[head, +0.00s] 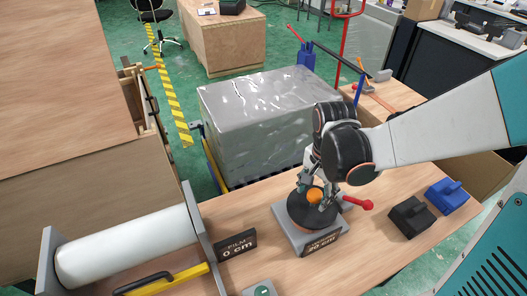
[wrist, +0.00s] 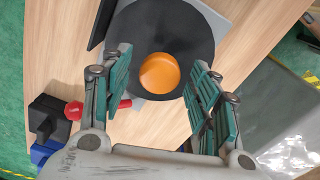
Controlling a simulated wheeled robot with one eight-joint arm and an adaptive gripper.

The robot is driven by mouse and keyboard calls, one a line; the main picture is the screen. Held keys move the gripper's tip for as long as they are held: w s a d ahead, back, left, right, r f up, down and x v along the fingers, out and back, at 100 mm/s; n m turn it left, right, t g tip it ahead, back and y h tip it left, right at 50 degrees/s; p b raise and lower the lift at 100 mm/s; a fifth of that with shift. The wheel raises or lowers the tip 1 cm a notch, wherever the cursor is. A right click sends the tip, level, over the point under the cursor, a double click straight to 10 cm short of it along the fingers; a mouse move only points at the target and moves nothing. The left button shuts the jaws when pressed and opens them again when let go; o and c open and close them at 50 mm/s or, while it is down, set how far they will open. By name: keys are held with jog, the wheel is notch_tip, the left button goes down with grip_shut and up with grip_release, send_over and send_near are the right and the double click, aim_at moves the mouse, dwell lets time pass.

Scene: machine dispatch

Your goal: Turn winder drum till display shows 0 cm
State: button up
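The winder drum looks to be the black disc (head: 297,212) with an orange knob (head: 314,195) on a grey base (head: 288,231). Its tilted dark display (head: 321,246) seems to read 30 cm, but the text is small and partly blurred. In the wrist view the disc (wrist: 190,25) and knob (wrist: 160,73) lie between my fingers. My gripper (head: 313,190) is over the disc with its fingers on either side of the knob; it also shows in the wrist view (wrist: 161,62). The fingers are open, with a gap to the knob on both sides.
A red-knobbed lever (head: 357,203) juts out right of the drum. A black block (head: 411,217) and blue block (head: 447,196) stand further right. At left are a white film roll (head: 125,248), a "FILM 0 cm" sign (head: 236,245) and a yellow bar (head: 172,280). A wrapped grey load (head: 262,125) stands behind.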

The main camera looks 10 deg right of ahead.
grip_shut()
jog(key=shift+n, duration=0.3)
